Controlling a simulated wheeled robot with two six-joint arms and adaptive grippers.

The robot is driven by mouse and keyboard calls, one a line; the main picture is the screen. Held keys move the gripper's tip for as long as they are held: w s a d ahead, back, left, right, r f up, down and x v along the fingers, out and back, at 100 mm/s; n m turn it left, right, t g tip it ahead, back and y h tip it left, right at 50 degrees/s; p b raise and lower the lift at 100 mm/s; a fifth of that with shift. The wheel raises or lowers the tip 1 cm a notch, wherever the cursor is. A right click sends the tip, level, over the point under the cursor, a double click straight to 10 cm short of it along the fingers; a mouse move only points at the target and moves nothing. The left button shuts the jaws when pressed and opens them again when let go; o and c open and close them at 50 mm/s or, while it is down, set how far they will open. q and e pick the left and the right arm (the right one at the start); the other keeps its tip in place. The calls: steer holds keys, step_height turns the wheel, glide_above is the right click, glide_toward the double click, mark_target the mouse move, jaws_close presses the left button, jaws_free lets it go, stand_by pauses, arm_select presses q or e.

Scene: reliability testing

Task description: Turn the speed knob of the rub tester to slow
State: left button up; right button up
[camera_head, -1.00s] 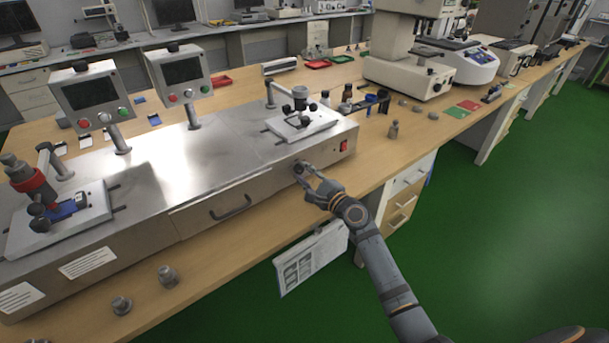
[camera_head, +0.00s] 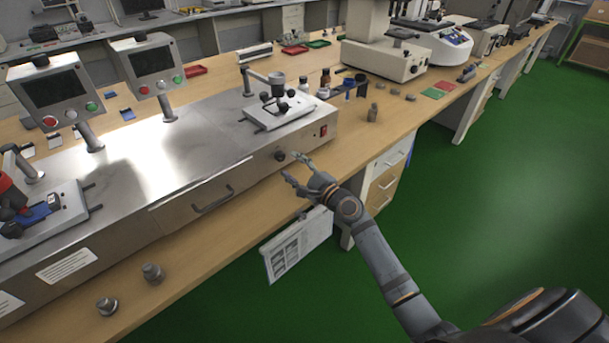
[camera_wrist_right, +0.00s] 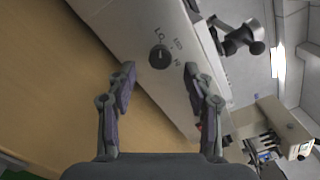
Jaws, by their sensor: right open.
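The speed knob (camera_head: 281,155) is a small dark round knob on the front face of the metal rub tester (camera_head: 240,176), near its right end. In the right wrist view the knob (camera_wrist_right: 159,57) has the marks LO, MED and HI beside it. Its pointer is small and seems to face LO. My right gripper (camera_head: 291,165) is open and empty, in front of the knob and apart from it. In the wrist view its fingertips (camera_wrist_right: 159,70) are spread on both sides of the knob's image. My left gripper is not in view.
A red switch (camera_head: 323,130) is right of the knob. A printed sheet (camera_head: 298,245) hangs at the table's front edge below my gripper. Metal weights (camera_head: 153,273) stand at the front left. The floor at right is clear.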

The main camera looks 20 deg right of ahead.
steer(key=v, duration=0.8)
steer(key=shift+s, duration=0.25)
steer(key=shift+d, duration=0.1)
